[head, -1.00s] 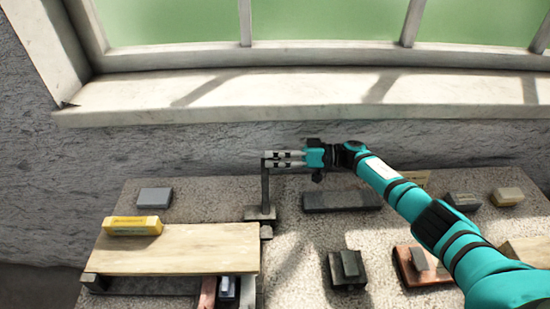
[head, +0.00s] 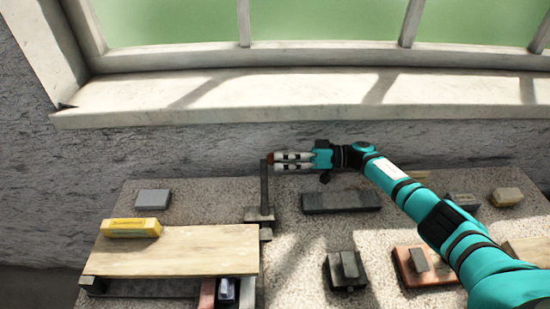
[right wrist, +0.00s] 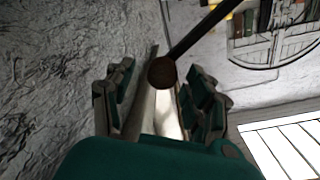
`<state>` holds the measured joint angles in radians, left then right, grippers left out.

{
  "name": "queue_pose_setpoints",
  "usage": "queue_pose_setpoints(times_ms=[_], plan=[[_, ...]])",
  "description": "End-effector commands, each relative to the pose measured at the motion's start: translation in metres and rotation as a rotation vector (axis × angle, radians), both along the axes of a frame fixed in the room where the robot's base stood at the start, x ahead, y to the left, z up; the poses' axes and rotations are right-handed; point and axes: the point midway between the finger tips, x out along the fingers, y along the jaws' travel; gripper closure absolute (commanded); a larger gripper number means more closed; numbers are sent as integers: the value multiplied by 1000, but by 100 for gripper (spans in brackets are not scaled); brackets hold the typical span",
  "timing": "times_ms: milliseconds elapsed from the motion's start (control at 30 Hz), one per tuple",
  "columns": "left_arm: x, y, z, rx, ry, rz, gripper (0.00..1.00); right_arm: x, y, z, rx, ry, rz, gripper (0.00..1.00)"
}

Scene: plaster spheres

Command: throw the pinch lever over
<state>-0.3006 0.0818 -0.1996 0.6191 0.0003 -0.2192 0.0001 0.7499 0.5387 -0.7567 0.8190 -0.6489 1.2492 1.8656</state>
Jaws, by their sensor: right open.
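The lever (head: 264,188) is a dark, thin bar standing about upright from a dark block-like base (head: 260,214) beside the wooden board. Its small reddish-brown knob (head: 270,157) is at the top. My right gripper (head: 277,161) reaches in from the right, level with the lever's top, its fingertips close to the knob. In the right wrist view the round brown knob (right wrist: 162,73) shows between the two spread fingers, with gaps on both sides, and the shaft (right wrist: 200,34) runs up and right. The right gripper is open. My left gripper is out of view.
A wooden board (head: 175,250) with a yellow box (head: 131,228) lies front left. A grey block (head: 153,199), a long dark block (head: 341,202) and a dark box-like piece (head: 347,269) stand on the speckled table. The wall and windowsill (head: 300,96) are behind.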

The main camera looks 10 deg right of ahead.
Motion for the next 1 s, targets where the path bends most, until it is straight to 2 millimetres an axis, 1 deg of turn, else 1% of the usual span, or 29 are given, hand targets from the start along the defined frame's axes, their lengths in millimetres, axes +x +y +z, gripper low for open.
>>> queue_pose_setpoints(times_ms=[33,200,300,433,600,1000], plan=[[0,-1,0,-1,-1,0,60,-2,-13,-1,-2,1,-4,45],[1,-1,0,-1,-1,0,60,-11,-49,0,-3,2,-5,45],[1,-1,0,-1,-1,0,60,-15,-67,1,-4,2,-5,45],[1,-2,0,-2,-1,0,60,-19,-83,2,-2,1,-4,45],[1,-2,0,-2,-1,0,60,-21,-93,2,-2,0,-3,45],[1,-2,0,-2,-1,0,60,-22,-93,2,-2,0,-3,45]])
